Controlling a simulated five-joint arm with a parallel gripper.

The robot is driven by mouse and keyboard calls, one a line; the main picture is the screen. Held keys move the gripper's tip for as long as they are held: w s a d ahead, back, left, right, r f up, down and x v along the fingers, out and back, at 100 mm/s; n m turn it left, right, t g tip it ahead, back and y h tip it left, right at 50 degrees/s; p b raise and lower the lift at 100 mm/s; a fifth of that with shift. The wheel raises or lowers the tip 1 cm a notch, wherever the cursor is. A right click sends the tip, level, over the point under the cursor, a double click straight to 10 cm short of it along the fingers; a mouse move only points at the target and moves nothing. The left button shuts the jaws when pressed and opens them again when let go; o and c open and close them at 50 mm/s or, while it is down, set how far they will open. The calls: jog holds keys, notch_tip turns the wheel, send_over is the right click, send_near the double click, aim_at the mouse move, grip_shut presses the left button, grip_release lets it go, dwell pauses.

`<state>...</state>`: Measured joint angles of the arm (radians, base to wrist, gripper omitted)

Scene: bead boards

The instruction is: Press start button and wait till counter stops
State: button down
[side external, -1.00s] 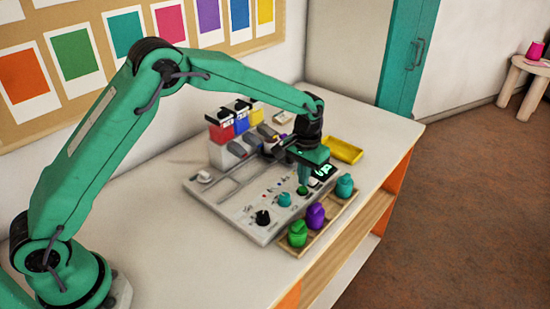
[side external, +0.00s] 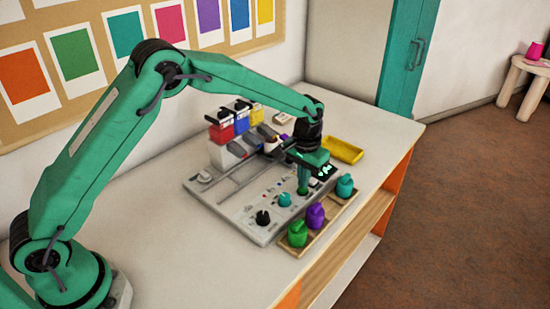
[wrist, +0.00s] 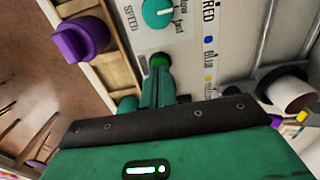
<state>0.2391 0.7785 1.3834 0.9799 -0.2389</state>
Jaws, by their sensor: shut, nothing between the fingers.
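The grey control board (side external: 238,218) lies on the white table. My gripper (side external: 303,190) is shut and empty, pointing down at the board's front right part. In the wrist view its fingertips (wrist: 160,68) are right at the green button (wrist: 158,59), whose far edge shows beyond them. I cannot tell whether they touch it or press it in. A dark display with pale cyan marks (side external: 326,171) shows just right of the gripper, partly hidden; its digits are not readable. The teal speed knob (side external: 284,199) is left of the fingers and also shows in the wrist view (wrist: 157,12).
A wooden tray (side external: 322,232) at the board's front edge holds green (side external: 298,233), purple (side external: 315,215) and teal (side external: 345,186) knobs. Red, blue and yellow bead hoppers (side external: 240,122) stand behind. A yellow tray (side external: 345,150) lies at the right.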

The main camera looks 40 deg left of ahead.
jog(key=shift+f, duration=0.6)
jog(key=shift+r, duration=0.15)
dwell(0.4)
jog(key=shift+r, duration=3.4)
